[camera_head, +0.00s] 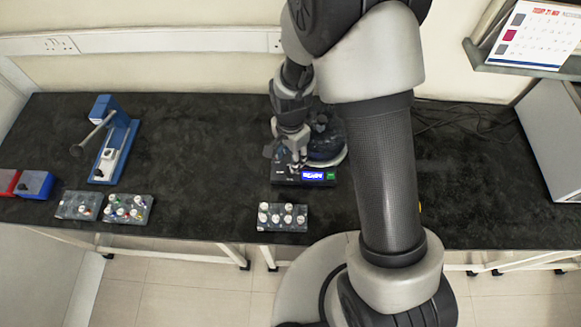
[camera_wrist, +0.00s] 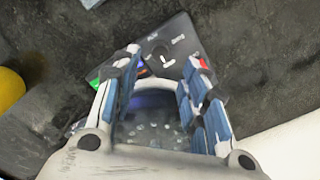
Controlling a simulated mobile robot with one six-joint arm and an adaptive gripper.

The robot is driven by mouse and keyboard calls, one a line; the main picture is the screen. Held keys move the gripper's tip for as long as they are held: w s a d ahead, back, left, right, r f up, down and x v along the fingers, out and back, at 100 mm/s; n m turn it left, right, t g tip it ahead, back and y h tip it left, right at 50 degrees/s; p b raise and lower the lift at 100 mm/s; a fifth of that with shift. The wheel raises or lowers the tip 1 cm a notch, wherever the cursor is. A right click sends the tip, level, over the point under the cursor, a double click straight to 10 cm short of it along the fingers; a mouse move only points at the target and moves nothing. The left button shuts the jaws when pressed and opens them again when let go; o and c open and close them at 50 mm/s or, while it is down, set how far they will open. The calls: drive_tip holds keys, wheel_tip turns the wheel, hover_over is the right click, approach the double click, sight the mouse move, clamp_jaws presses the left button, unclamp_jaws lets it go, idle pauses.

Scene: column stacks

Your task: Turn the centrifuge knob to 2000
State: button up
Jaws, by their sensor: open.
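The centrifuge (camera_head: 318,183) stands on the black bench, with a lit blue display (camera_head: 312,176) and a small green patch on its front. My gripper (camera_head: 297,168) is just above the left part of its front panel. In the wrist view the dark panel (camera_wrist: 180,28) lies tilted beyond my gripper (camera_wrist: 163,65), whose blue-padded fingers are spread apart with nothing held. A round dark knob (camera_wrist: 158,49) with white marks beside it shows between and beyond the fingertips. I cannot read its setting or tell whether the fingers touch it. My arm and gripper hide part of the centrifuge.
A rack of white-capped vials (camera_head: 283,229) stands at the bench's front edge, with two more racks at left. Cables lie at back right.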

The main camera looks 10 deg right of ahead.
wheel_tip(320, 180, down, 6)
drive_tip(key=shift+f+b, duration=0.15)
drive_tip(key=shift+b, duration=0.5)
clamp_jaws()
